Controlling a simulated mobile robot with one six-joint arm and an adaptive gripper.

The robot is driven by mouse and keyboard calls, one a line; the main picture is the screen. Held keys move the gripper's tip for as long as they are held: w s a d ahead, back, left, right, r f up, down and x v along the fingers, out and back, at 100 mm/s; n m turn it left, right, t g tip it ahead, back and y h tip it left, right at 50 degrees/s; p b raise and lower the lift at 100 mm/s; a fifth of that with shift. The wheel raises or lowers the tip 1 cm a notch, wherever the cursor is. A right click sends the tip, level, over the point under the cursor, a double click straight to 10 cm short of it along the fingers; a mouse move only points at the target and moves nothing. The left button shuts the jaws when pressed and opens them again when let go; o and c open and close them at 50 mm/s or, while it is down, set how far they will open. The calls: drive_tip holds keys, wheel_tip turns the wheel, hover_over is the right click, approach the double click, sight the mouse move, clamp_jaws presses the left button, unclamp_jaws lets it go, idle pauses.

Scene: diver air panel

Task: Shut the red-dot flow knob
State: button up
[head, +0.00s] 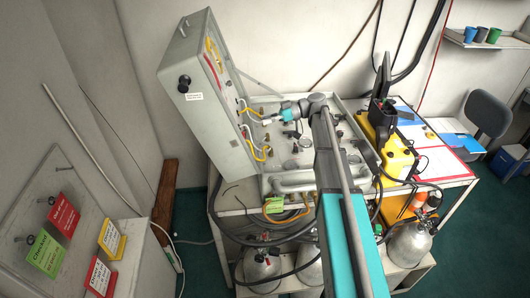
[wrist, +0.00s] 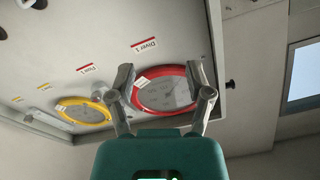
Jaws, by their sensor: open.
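The air panel (head: 335,178) lies on the table in the head view, with several small knobs and fittings on its face. I cannot make out a red dot on any of them, so I cannot tell which is the red-dot flow knob. My gripper (head: 268,121) is above the panel's left part, near the open grey lid. In the wrist view my gripper (wrist: 162,78) is open and empty. Beyond its fingers is a red-ringed gauge (wrist: 165,90) under a "Diver 1" label (wrist: 145,45). A yellow-ringed gauge (wrist: 84,110) is to its left.
The tall grey lid (head: 208,125) stands left of my gripper, with yellow and white hoses (head: 257,153) close by. A yellow case with a black radio (head: 385,130) stands at the panel's right. Gas cylinders (head: 410,242) are below the table.

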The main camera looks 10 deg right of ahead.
drive_tip(key=s+a+f+m+h+b, duration=0.1)
drive_tip(key=s+f+m+h, duration=0.2)
drive_tip(key=s+f, duration=0.4)
drive_tip(key=shift+s+a+m+h, duration=0.15)
drive_tip(key=shift+a+m+h, duration=0.15)
idle(1.1)
